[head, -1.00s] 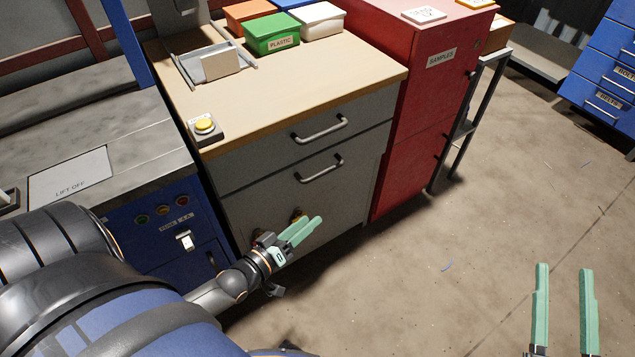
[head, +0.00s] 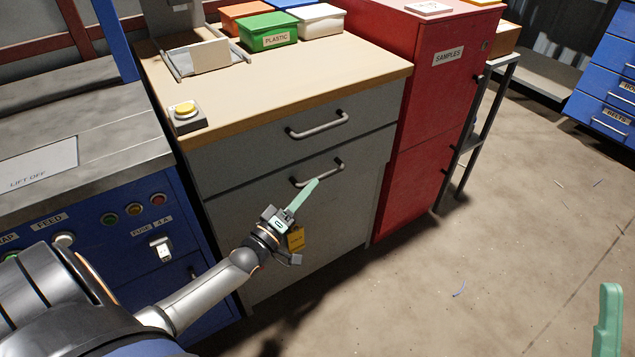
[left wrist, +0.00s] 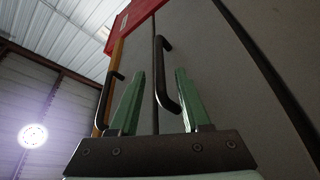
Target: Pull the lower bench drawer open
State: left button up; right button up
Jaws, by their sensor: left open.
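The lower bench drawer (head: 275,215) is the grey front under the upper drawer, and it looks shut. Its bar handle (head: 318,174) is partly covered by my left gripper (head: 312,186) in the head view. That gripper is open, with green fingers at the handle. In the left wrist view the lower handle (left wrist: 164,75) shows between the two spread fingers (left wrist: 160,85); I cannot tell whether they touch it. Only one green finger of my right gripper (head: 608,318) shows, at the lower right edge of the head view, away from the bench.
The upper drawer handle (head: 318,126) is just above. A yellow tag (head: 296,238) shows beside my left gripper. The red cabinet (head: 425,150) adjoins the bench on the right, the blue machine (head: 130,240) on the left. The floor (head: 480,270) in front is mostly clear.

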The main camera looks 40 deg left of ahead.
aim_at(318, 177)
pick_arm(q)
jog(key=shift+b+x, duration=0.5)
jog(key=shift+x, duration=1.75)
grip_shut()
